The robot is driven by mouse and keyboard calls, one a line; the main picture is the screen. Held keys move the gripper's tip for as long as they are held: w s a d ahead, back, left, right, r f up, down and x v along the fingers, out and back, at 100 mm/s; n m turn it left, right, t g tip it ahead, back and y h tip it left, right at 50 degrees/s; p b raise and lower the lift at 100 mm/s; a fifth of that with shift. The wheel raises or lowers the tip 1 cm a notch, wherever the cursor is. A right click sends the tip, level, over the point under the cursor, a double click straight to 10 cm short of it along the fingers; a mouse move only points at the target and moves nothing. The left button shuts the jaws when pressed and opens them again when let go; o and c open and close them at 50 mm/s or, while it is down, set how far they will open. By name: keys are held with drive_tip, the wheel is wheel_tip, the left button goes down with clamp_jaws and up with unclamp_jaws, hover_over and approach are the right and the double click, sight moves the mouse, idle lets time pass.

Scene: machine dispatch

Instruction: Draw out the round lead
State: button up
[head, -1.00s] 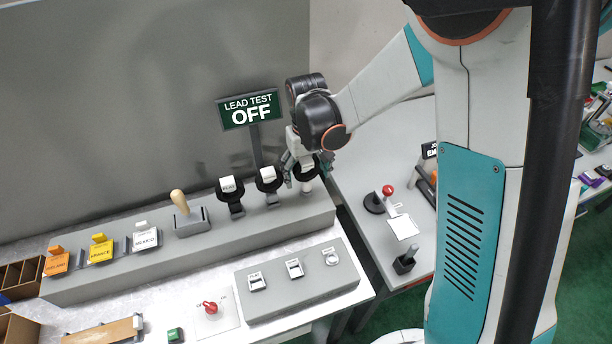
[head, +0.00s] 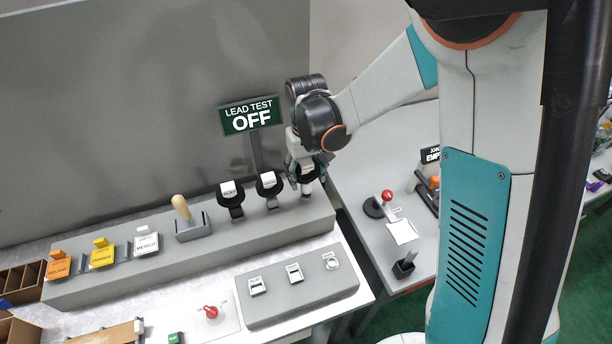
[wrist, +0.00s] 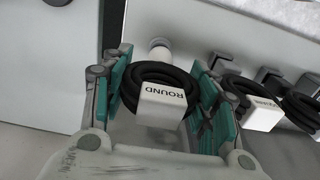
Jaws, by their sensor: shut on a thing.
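The round lead (wrist: 157,103) is a coiled black cable with a white tag reading "ROUND". It is the rightmost of the coiled leads on the grey raised bench and also shows, partly hidden, in the head view (head: 311,173). My gripper (wrist: 165,88) is shut on it, with one teal-padded finger on each side of the coil. In the head view my gripper (head: 305,177) is at the right end of the raised bench. A white round part (wrist: 159,48) shows just beyond the coil. I cannot tell whether the lead is clear of its holder.
Two more tagged coiled leads (head: 230,193) (head: 268,184) hang on holders to the left. A sign (head: 250,117) reading "LEAD TEST OFF" stands behind. A grey panel (head: 297,290) with three tagged sockets lies in front. A red-knobbed lever (head: 387,196) stands on the right table.

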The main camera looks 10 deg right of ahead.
drive_tip(key=shift+r+p, duration=2.4)
drive_tip(key=shift+r, duration=1.85)
